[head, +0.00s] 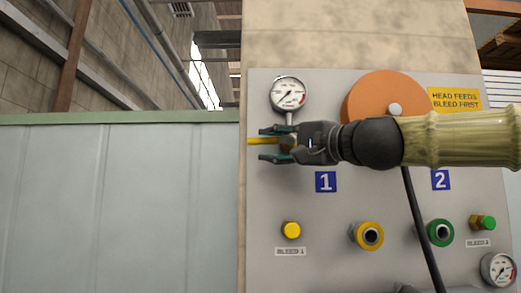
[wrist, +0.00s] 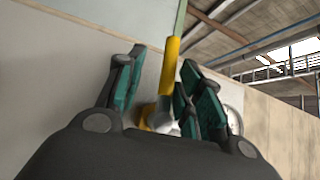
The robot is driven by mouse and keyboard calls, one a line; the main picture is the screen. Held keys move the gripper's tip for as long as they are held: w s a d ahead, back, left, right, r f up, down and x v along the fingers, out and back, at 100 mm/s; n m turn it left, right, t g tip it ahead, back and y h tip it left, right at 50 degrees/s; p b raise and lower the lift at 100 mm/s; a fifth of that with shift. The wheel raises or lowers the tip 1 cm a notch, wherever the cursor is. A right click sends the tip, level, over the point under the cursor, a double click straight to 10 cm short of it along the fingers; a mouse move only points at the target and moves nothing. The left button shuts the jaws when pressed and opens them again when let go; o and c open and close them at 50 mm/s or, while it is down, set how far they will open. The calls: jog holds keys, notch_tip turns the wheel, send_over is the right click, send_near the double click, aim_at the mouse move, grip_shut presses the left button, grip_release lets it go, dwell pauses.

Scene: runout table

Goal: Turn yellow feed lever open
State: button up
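The yellow feed lever (head: 257,141) lies roughly level in the head view, its end pointing left past the panel's edge area. My gripper (head: 272,144) reaches in from the right, with one finger above the lever and one below. In the wrist view the yellow lever (wrist: 171,66) runs up between the fingers of my gripper (wrist: 158,95). The fingers stand apart with a gap on the left side; the right finger overlaps the lever's edge in the picture, and I cannot tell whether it touches. The lever's pivot is mostly hidden by my gripper.
A pressure gauge (head: 289,94) sits just above my gripper. An orange disc (head: 378,92) is behind my arm. Number plate 1 (head: 325,182), a yellow knob (head: 291,230) and yellow (head: 357,236) and green (head: 433,226) ringed ports are below. A pale green wall (head: 120,200) stands left.

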aim_at(266, 140)
jog(key=w+a, duration=0.1)
jog(key=a+r+p, duration=0.1)
jog(key=a, duration=0.1)
jog(key=shift+w+r, duration=0.1)
jog(key=shift+w, duration=0.3)
jog(key=shift+s+r, duration=0.25)
jog(key=shift+s, duration=0.25)
jog(key=shift+w+f, duration=0.1)
jog(key=shift+w, duration=0.25)
jog(key=shift+c, duration=1.3)
grip_shut()
